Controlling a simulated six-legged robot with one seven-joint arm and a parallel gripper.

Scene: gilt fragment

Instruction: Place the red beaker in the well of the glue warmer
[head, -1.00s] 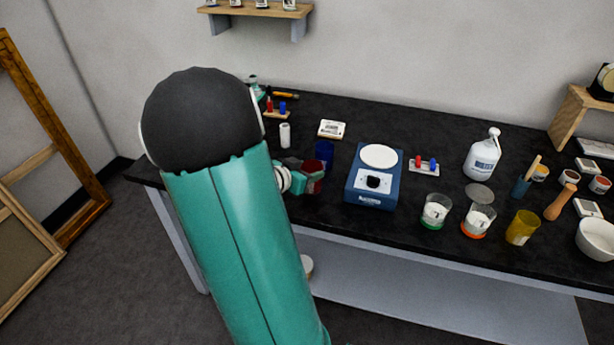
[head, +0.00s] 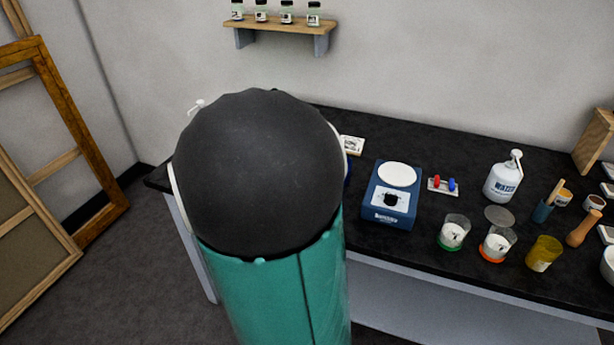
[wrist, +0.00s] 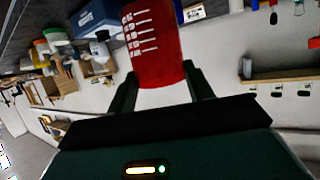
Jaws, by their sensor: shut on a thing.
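The red beaker (wrist: 152,45), with white markings, is between the two fingers of my gripper (wrist: 160,85) in the wrist view. The gripper is shut on it. The picture is strongly tilted there. In the head view my own arm hides both the gripper and the beaker. I cannot make out a glue warmer with an open well in either view. A blue unit (head: 376,214) with a round white top plate and a front knob stands on the black bench; it shows no well.
On the bench (head: 420,262), a small rack (head: 443,186) with red and blue pieces, a white water bottle (head: 503,178), two clear beakers (head: 454,232) (head: 497,243) and a yellow beaker (head: 543,254) stand right of the blue unit. A wall shelf (head: 281,26) holds jars. My arm covers the bench's left part.

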